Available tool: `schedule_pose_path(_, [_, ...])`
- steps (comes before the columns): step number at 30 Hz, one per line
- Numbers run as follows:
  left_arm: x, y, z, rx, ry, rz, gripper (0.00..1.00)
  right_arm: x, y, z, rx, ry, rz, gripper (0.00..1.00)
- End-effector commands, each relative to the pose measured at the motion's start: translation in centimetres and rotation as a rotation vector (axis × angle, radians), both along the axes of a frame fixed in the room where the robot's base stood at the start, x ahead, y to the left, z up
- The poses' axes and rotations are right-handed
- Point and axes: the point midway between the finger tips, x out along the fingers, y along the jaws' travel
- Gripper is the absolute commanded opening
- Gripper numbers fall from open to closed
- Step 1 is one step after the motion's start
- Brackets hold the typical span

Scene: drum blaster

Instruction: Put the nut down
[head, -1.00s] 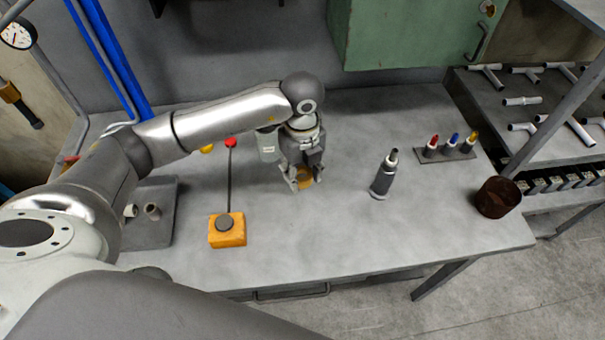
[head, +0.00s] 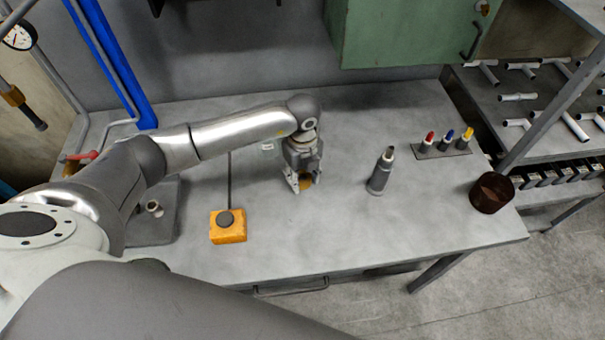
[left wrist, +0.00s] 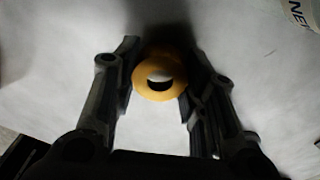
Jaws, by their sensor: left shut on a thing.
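The nut (head: 306,184) is a yellow-orange ring. It shows clearly in the left wrist view (left wrist: 158,88), between the two fingertips. My left gripper (head: 305,186) points down over the middle of the grey table and is shut on the nut; it also shows in the left wrist view (left wrist: 160,80). The nut is at or just above the table top; I cannot tell whether it touches. My right gripper is not in view.
A grey bottle-like tool (head: 380,172) stands right of the gripper. An orange box with a dark button (head: 228,226) is to the left. A rack with coloured-tip bottles (head: 447,146) and a brown cup (head: 492,193) are at the right. The table's front middle is clear.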

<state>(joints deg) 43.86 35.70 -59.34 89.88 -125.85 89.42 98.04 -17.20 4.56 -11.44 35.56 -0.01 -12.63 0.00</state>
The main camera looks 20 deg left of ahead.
Motion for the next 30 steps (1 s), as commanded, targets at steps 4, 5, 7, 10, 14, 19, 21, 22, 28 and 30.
schedule_pose_path(4, [0.0,0.0,-0.6,0.0,0.0,0.0,0.1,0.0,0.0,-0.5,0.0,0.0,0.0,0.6])
schedule_pose_path(5, [0.0,0.0,-0.7,0.0,0.0,0.0,0.1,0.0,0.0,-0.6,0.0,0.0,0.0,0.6])
schedule_pose_path(7, [0.0,0.0,-0.9,0.0,0.0,0.0,0.1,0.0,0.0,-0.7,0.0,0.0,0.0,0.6])
schedule_pose_path(10, [0.0,0.0,-0.7,0.0,0.0,0.0,0.52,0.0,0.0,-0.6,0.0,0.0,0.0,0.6])
schedule_pose_path(14, [0.0,0.0,-0.7,0.0,0.0,0.0,0.61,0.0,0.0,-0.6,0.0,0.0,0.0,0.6])
schedule_pose_path(19, [0.0,0.0,-0.7,0.0,0.0,0.0,0.61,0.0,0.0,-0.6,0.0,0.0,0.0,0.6])
schedule_pose_path(21, [0.0,0.0,-0.7,0.0,0.0,0.0,0.61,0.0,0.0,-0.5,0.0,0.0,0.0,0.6])
schedule_pose_path(22, [0.0,0.0,-0.6,0.0,0.0,0.0,0.61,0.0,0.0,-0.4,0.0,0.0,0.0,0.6])
schedule_pose_path(28, [0.1,0.0,1.3,-0.001,-0.003,-0.001,0.61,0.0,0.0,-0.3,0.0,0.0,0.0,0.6])
schedule_pose_path(30, [0.1,0.0,2.8,-0.001,-0.006,-0.001,0.61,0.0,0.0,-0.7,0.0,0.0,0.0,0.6])
